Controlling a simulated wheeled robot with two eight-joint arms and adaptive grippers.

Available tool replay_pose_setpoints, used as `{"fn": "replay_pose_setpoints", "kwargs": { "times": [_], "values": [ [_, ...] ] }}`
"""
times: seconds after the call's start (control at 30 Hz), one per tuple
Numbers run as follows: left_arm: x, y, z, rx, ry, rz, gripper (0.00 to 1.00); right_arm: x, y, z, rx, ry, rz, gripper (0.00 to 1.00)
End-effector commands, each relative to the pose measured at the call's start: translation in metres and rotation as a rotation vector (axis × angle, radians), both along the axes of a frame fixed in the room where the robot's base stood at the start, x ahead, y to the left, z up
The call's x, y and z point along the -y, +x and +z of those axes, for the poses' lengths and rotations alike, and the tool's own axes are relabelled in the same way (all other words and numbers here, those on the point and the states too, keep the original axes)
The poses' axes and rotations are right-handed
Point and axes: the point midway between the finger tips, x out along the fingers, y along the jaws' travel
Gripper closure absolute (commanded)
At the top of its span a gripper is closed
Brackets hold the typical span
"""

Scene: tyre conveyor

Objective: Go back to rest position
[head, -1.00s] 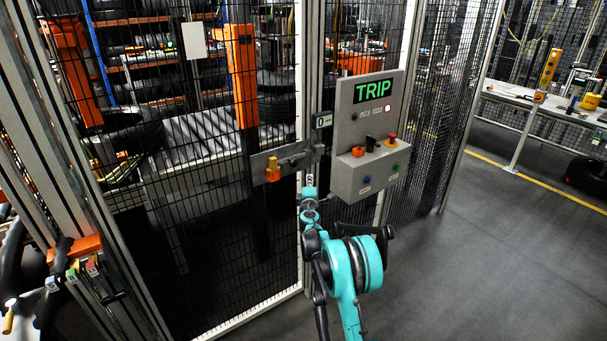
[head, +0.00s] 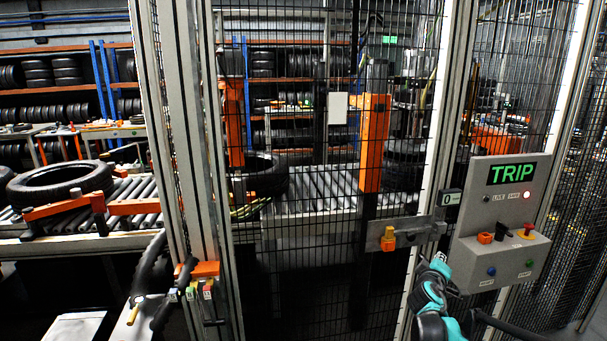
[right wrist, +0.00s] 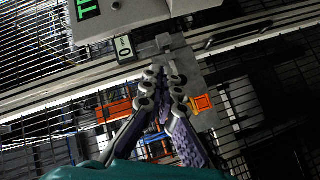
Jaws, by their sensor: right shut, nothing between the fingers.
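My right gripper (right wrist: 168,78) shows in the right wrist view with its dark fingers together and nothing between them. Its tips are near the grey latch plate (right wrist: 196,92) on the fence gate; I cannot tell if they touch. In the head view the teal and black right arm comes up at the lower right, just below the latch plate (head: 408,234) and its orange knob (head: 388,239). The fingertips are hard to make out there. A grey control box (head: 500,225) reading TRIP in green stands right of the arm. My left gripper is in no view.
Black mesh fence with pale posts (head: 185,150) stands close in front. Behind it are a roller conveyor (head: 315,190) and tyres. A tyre (head: 62,185) lies on rollers at the left. Black hose-like items (head: 150,275) and an orange bracket (head: 205,269) are at the near post.

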Motion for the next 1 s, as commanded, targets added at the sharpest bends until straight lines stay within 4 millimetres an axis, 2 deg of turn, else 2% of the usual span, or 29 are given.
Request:
{"fn": "replay_pose_setpoints", "kwargs": {
  "times": [0.03,0.1,0.27,0.47,0.6,0.7,0.83,1.0],
  "values": [
    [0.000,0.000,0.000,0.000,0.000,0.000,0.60,-0.011,-0.022,0.008,-0.004,0.063,-0.013,1.00],
    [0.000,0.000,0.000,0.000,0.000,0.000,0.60,-0.025,-0.052,0.013,-0.015,0.161,-0.036,1.00],
    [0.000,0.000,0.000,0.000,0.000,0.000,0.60,-0.063,-0.126,0.009,-0.059,0.384,-0.076,1.00],
    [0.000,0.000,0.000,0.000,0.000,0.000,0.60,-0.120,-0.225,-0.021,-0.152,0.661,-0.109,1.00],
    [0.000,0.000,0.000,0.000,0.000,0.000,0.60,-0.163,-0.292,-0.052,-0.236,0.843,-0.120,1.00],
    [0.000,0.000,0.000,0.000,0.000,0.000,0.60,-0.189,-0.331,-0.073,-0.293,0.947,-0.121,1.00],
    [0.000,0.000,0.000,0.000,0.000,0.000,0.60,-0.212,-0.364,-0.092,-0.349,1.038,-0.119,1.00],
    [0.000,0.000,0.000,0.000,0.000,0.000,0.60,-0.224,-0.380,-0.101,-0.377,1.083,-0.118,1.00]
  ]
}}
